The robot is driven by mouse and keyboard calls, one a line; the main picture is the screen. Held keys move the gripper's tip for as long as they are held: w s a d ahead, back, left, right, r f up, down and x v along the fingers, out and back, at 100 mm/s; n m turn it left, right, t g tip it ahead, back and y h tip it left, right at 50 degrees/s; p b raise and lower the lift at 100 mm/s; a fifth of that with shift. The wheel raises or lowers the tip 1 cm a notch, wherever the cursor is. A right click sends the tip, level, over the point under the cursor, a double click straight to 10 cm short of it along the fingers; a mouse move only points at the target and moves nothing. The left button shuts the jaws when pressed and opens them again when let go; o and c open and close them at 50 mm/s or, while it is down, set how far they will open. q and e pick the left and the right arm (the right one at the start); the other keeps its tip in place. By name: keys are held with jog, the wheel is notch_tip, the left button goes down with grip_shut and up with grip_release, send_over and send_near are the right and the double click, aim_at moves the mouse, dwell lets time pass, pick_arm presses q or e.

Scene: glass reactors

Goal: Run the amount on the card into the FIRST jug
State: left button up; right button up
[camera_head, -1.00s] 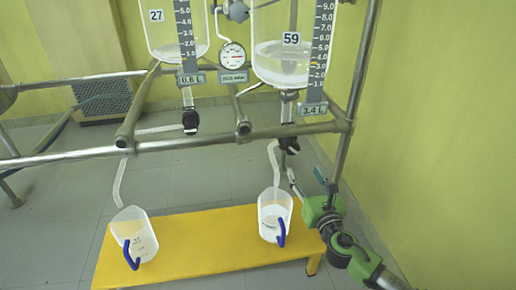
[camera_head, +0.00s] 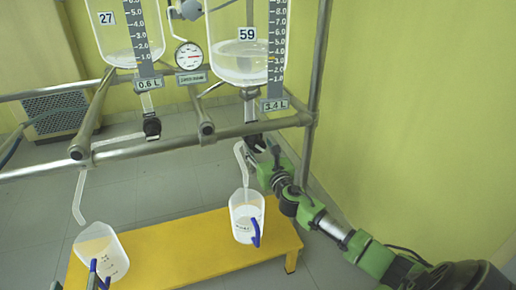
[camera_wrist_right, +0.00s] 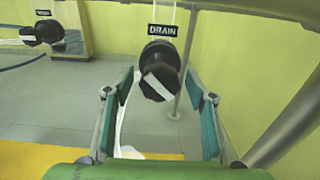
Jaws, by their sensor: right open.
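The right glass vessel (camera_head: 240,62), marked 59, has a card (camera_head: 274,104) reading 3.4 L. The left vessel (camera_head: 125,40), marked 27, has a card (camera_head: 149,84) reading 0.6 L. Under vessel 59 is a black valve knob (camera_wrist_right: 158,70) with a white diagonal stripe, labelled DRAIN. My right gripper (camera_wrist_right: 160,90) is open, its fingers on either side of the knob; contact is unclear. A right jug (camera_head: 246,215) with a blue handle stands below the right outlet tube (camera_head: 240,158). A left jug (camera_head: 101,253) stands below the left tube (camera_head: 78,200). My left gripper is out of view.
Both jugs stand on a yellow bench (camera_head: 180,250). A metal rail (camera_head: 180,138) crosses in front of the vessels, with an upright post (camera_head: 316,90) at the right. A gauge (camera_head: 188,56) sits between the vessels. Another black valve (camera_wrist_right: 48,31) is at the left.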

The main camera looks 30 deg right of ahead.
jog(key=shift+w+d, duration=0.15)
jog(key=shift+w, duration=0.4)
jog(key=c, duration=1.1)
pick_arm(q)
jog(key=shift+w+d+r+t, duration=0.15)
jog(key=shift+r+t, duration=0.25)
jog(key=shift+r, duration=0.35)
jog(key=shift+f, duration=0.15)
pick_arm(e)
jog(key=shift+m, duration=0.4)
